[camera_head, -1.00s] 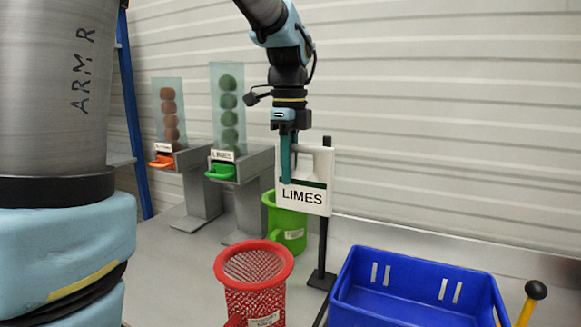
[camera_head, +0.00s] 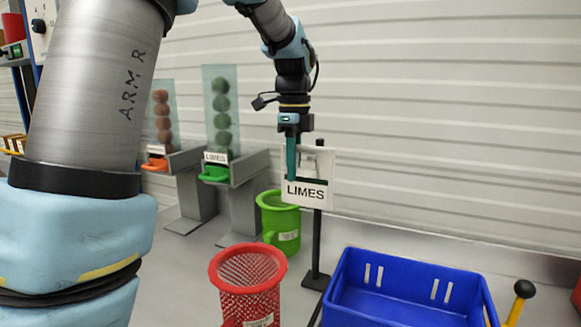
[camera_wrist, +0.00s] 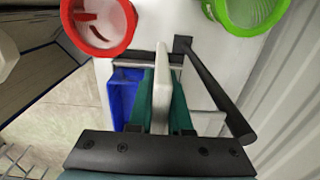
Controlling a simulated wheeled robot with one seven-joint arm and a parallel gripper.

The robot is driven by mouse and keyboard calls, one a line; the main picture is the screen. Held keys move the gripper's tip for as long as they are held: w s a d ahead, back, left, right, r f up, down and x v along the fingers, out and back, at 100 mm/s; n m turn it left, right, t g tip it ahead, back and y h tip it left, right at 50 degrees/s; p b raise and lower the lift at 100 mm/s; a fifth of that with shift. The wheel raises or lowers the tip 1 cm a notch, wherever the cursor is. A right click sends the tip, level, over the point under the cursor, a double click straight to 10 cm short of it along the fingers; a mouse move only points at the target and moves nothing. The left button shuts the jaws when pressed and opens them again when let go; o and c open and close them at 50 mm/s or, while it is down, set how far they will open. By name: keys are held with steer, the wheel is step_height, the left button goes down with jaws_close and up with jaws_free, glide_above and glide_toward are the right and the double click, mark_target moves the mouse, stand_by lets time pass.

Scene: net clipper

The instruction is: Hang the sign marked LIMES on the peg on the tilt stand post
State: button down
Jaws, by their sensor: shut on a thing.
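The white sign marked LIMES (camera_head: 312,193) hangs upright from my gripper (camera_head: 291,165), which is shut on it. In the wrist view the sign (camera_wrist: 162,85) shows edge-on between the two teal fingers of my gripper (camera_wrist: 161,103). The dark tilt stand post (camera_head: 316,245) rises behind the sign in the head view, its top just above the sign. In the wrist view the post (camera_wrist: 215,85) slants to the right of the sign, with a visible gap. The peg is hidden or too small to make out, so I cannot tell whether the sign touches it.
A red mesh basket (camera_head: 247,285) stands in front, and a green basket (camera_head: 279,222) behind it. A blue crate (camera_head: 400,305) sits right of the post. Two grey dispensers, one labelled LIMES (camera_head: 216,157), stand at the left.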

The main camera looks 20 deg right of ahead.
steer(key=shift+w+d+f+p, duration=0.2)
steer(key=shift+w+d+f, duration=0.1)
steer(key=shift+w+d, duration=0.3)
steer(key=shift+w+d+f+p, duration=0.15)
steer(key=shift+w+d+f, duration=0.1)
steer(key=shift+w+d, duration=0.4)
steer(key=shift+w+d+f+p, duration=0.2)
steer(key=shift+w+d+f, duration=0.15)
steer(key=shift+w, duration=0.4)
steer(key=c, duration=0.8)
jaws_free()
steer(key=shift+o, duration=0.2)
